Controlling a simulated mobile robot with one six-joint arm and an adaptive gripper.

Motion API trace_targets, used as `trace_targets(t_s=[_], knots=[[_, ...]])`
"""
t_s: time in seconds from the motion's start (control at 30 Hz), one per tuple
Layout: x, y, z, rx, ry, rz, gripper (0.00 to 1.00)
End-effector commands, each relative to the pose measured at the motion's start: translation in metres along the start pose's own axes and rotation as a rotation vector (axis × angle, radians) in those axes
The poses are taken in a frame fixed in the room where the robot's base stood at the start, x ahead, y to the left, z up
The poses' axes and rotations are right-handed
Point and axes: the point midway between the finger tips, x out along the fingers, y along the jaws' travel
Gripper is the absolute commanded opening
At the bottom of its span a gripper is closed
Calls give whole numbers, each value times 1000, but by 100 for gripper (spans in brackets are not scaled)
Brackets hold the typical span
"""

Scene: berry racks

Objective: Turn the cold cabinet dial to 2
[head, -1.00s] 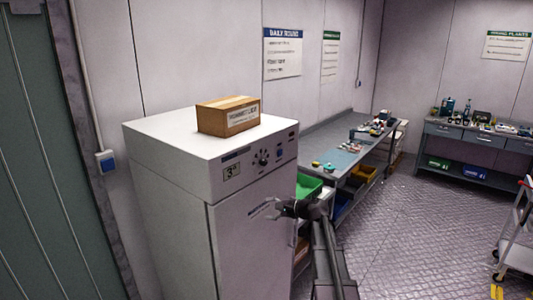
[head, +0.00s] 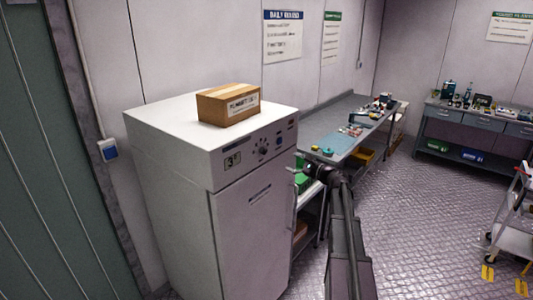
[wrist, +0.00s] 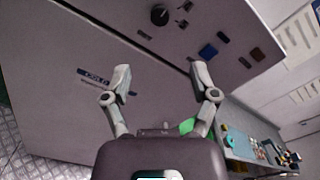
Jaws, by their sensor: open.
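The white cold cabinet (head: 255,240) stands at the left in the head view, with a control panel along the top of its front. The black dial (head: 263,150) sits on that panel; it also shows at the top of the wrist view (wrist: 159,14). I cannot read its pointer or marks. A small display (head: 232,160) left of the dial seems to show a 3. My gripper (wrist: 161,74) is open and empty, in front of the cabinet and below the dial in the wrist picture, apart from it. In the head view my arm ends right of the cabinet.
A cardboard box (head: 228,104) sits on the cabinet top. A workbench (head: 335,120) with small items stands right of the cabinet. A white cart (head: 515,240) is at far right; the floor between is clear.

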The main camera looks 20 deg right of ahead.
Motion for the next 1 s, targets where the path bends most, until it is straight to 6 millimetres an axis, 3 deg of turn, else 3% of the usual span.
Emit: trace_targets(t_s=[0.27, 0.8, 1.0], knots=[[25, 0, 0, -1, -1, 2, 76], [106, -1, -1, -1, -1, 2, 76], [126, 0, 0, -1, 0, 1, 76]])
